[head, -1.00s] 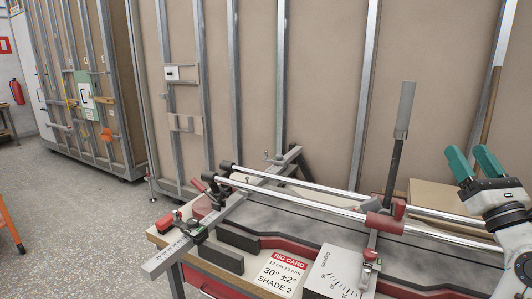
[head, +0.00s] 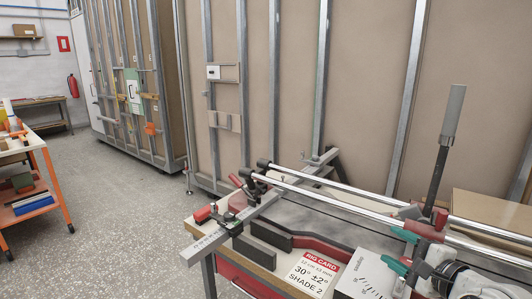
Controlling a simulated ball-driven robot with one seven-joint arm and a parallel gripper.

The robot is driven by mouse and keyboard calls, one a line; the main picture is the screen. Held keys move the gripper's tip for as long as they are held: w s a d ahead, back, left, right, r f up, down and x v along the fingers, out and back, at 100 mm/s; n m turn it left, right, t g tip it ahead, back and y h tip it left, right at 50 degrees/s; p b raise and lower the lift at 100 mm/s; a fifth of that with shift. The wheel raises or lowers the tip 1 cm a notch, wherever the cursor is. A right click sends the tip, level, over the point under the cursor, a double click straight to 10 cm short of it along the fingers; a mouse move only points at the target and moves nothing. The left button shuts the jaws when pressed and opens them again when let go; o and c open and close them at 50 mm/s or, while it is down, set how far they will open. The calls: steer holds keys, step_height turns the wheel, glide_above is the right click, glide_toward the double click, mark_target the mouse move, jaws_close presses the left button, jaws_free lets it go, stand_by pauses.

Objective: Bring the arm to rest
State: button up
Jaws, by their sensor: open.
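My gripper (head: 400,250) shows at the lower right of the head view, with its two teal fingers apart and pointing left. Nothing shows between them. It appears in front of the cutting rig's right part, overlapping the rail carriage (head: 428,230) and the area above the white angle scale (head: 365,278). Whether it touches the rig I cannot tell. The rest of my arm runs out of the picture at the bottom right corner.
The rig's two chrome rails (head: 340,203) cross the bench, and a grey-topped upright lever (head: 453,115) rises at right. A rig card (head: 308,272) lies at the front. Framed wall panels stand behind. An orange cart (head: 52,187) is at left, with open floor (head: 125,210) between.

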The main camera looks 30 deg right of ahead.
steer(key=s+a+f+n+g+y, duration=0.2)
steer(key=a+f+n+g, duration=0.2)
steer(key=a+f+n, duration=0.4)
steer(key=s+a+f+n+g+y, duration=0.2)
steer(key=a+f+n+g, duration=0.3)
steer(key=f, duration=0.6)
steer(key=s+a+f+n+g, duration=0.5)
steer(key=s+a+f+n, duration=0.3)
steer(key=s+a+n, duration=0.3)
steer(key=shift+s+f+n, duration=0.35)
steer(key=shift+s+n, duration=0.05)
steer(key=shift+s, duration=0.1)
